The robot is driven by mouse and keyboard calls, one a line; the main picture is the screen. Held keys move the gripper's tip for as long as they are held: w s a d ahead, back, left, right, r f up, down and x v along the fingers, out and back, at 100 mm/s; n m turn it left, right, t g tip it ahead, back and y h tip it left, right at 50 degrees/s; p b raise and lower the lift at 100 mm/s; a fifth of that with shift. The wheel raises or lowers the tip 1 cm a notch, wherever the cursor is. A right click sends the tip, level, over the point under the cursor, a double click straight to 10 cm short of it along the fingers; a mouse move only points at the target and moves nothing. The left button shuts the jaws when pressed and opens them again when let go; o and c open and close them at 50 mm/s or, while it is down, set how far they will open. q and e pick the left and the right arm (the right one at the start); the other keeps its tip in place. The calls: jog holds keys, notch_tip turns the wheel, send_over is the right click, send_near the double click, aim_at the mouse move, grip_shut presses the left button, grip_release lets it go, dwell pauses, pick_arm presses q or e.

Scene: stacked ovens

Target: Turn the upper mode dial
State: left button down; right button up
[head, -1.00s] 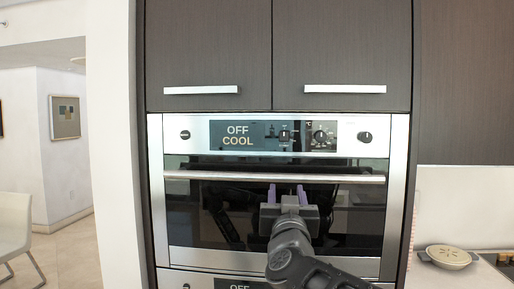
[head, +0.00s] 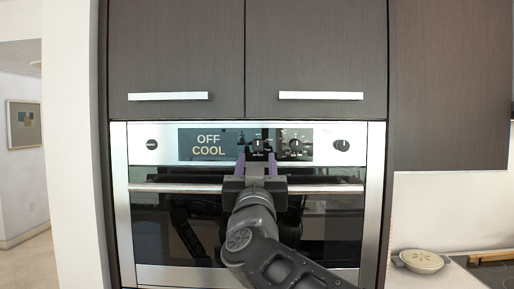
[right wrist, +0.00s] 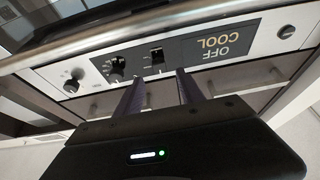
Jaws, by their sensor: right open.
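The upper oven's control panel (head: 333,158) has a display (head: 208,145) reading OFF COOL and three dark dials. The dial nearest the display (head: 257,145) also shows in the right wrist view (right wrist: 157,55). The middle dial (head: 295,147) and the right dial (head: 342,145) stand apart from it; I cannot read which one is marked mode. My right gripper (head: 256,161) is open and empty, its purple fingers pointing at the panel. Its fingertips (right wrist: 161,74) sit to either side of the nearest dial's line, just short of or at it; contact is unclear. My left gripper is not in view.
The oven door handle (head: 320,189) runs across just below the panel, behind my right gripper. Dark cabinets with bar handles (head: 320,96) are above. A small round button (head: 152,144) is at the panel's left.

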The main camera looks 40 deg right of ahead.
aim_at(258, 147)
jog(key=p+x, duration=0.2)
jog(key=x, duration=0.5)
jog(key=shift+c, duration=0.4)
grip_shut()
